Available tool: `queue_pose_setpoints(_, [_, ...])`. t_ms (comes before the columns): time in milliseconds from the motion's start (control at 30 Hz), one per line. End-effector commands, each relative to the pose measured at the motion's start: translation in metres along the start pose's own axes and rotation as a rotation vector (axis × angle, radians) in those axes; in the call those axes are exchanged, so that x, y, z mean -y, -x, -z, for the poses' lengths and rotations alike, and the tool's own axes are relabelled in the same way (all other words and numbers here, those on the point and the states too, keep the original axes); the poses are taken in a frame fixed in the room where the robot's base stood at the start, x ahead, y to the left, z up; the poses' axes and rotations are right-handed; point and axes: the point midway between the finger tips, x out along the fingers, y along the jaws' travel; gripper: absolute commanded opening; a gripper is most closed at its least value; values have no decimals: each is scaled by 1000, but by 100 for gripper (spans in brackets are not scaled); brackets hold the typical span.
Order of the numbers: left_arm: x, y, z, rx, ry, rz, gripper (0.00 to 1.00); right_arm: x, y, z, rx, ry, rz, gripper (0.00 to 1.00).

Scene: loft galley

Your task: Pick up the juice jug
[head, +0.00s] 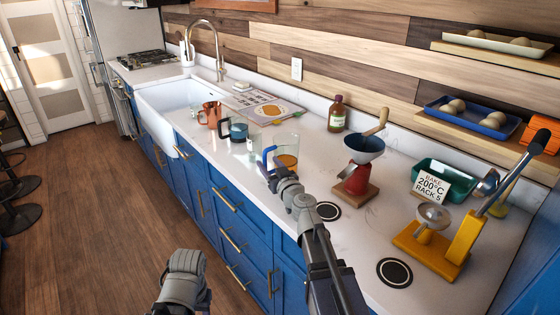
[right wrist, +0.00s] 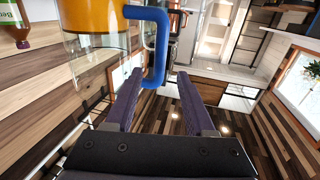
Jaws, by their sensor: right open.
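The juice jug (head: 288,158) is a clear glass vessel with orange juice low in it and a blue handle. It stands upright on the white counter near the front edge. In the right wrist view the jug (right wrist: 98,45) appears upside down, its blue handle (right wrist: 157,50) in line with the gap between my fingers. My right gripper (right wrist: 160,90) is open and right at the handle, with a finger on either side and visible room beside it. In the head view the gripper (head: 274,172) is partly hidden by its own wrist. Only part of my left arm shows, at the bottom.
A brown bottle (head: 337,115) is behind. A red grinder (head: 358,182) stands to the right, then a yellow press (head: 440,236) and a green tray (head: 446,178). Round black mats lie in front.

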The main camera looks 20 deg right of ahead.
Motion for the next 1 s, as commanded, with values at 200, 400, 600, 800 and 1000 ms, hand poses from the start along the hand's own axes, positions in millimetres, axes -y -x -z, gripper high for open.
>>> queue_pose_setpoints(200, [0,0,0,0,0,0,50,0,-22,0,0,0,1,55])
queue_pose_setpoints(400, [0,1,0,0,0,0,50,0,-28,1,0,0,1,55])
queue_pose_setpoints(600, [0,4,0,0,0,0,50,-2,-56,4,0,0,2,55])
queue_pose_setpoints(800, [0,3,0,0,0,0,50,0,-74,3,0,0,3,55])
queue_pose_setpoints(1000, [0,3,0,0,0,0,50,0,-73,3,0,0,2,52])
